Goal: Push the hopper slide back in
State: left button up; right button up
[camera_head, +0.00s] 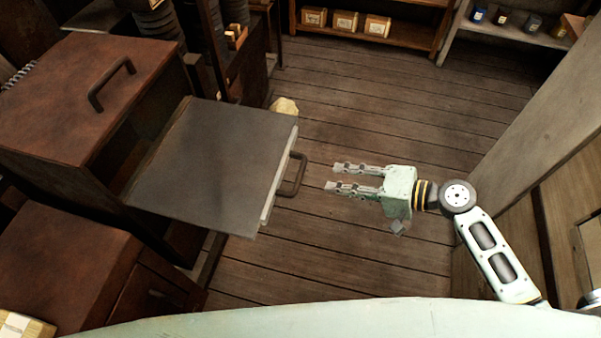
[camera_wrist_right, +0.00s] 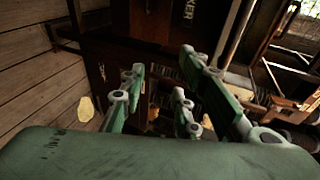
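The hopper slide (camera_head: 215,160) is a flat grey plate sticking out to the right from a rust-brown cabinet in the head view. A dark U-shaped handle (camera_head: 297,174) stands on its pale front edge. My right gripper (camera_head: 333,177) is to the right of the handle, its two fingers parallel, apart and pointing left at it. A gap shows between the fingertips and the handle, and nothing is between the fingers. The open fingers also show in the right wrist view (camera_wrist_right: 160,78). My left gripper is not in view.
The rust-brown cabinet (camera_head: 85,85) has a handle on top. A lower brown cabinet (camera_head: 70,265) stands at the front left. Shelves with boxes (camera_head: 345,22) line the back. A pale lump (camera_head: 284,106) shows beyond the slide. Plank floor (camera_head: 400,120) is clear around my right gripper.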

aim_at(301, 172)
jog(key=s+a+r+n+g+y, duration=0.1)
jog(key=s+a+r+y, duration=0.2)
jog(key=r, duration=0.5)
jog(key=p+x, duration=0.1)
jog(key=x, duration=0.3)
jog(key=p+x, duration=0.1)
jog(key=x, duration=0.3)
jog(key=shift+w+d+f, duration=0.1)
jog(key=shift+f, duration=0.1)
jog(key=shift+h, duration=0.3)
jog(key=shift+c, duration=0.2)
grip_shut()
